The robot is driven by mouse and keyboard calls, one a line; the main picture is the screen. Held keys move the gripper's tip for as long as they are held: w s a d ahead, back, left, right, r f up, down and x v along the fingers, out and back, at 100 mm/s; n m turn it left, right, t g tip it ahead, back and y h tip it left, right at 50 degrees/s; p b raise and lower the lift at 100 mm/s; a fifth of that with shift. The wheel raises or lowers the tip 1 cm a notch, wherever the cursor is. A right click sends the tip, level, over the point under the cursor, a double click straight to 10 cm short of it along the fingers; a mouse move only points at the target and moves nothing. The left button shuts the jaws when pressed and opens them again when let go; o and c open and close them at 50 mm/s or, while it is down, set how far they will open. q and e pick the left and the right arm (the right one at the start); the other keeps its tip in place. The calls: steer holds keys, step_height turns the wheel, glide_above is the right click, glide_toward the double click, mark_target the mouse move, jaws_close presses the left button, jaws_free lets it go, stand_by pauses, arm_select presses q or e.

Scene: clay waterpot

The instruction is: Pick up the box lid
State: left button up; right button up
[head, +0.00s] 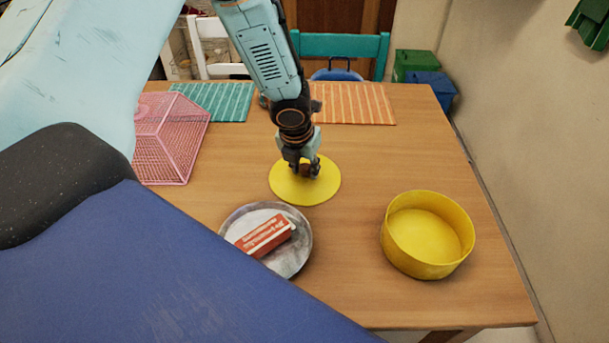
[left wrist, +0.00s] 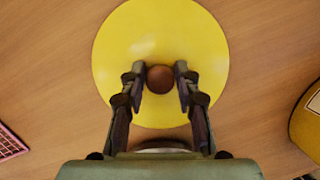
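The box lid (head: 283,187) is a flat yellow disc with a round brown knob. It lies level at mid-table, and I cannot tell if it touches the wood. It fills much of the left wrist view (left wrist: 160,30). My left gripper (head: 304,172) points down over it, and partly hides the knob in the head view. In the left wrist view its fingertips (left wrist: 160,76) sit on both sides of the knob, with no clear gap. The open yellow round box (head: 428,264) stands to the right, and its edge shows in the left wrist view (left wrist: 310,120). My right gripper is out of view.
A grey plate (head: 293,262) with a red-and-white packet (head: 266,236) lies in front of the lid. A pink wire basket (head: 178,140) stands at left. Teal (head: 214,101) and orange (head: 352,103) striped mats lie at the back. The wood between lid and box is clear.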

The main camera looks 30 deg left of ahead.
mark_target(305, 166)
arm_select(q)
jaws_close()
steer(key=shift+w, duration=0.1)
step_height(305, 166, up, 10)
steer(key=p, duration=0.7)
steer(key=shift+r, duration=0.15)
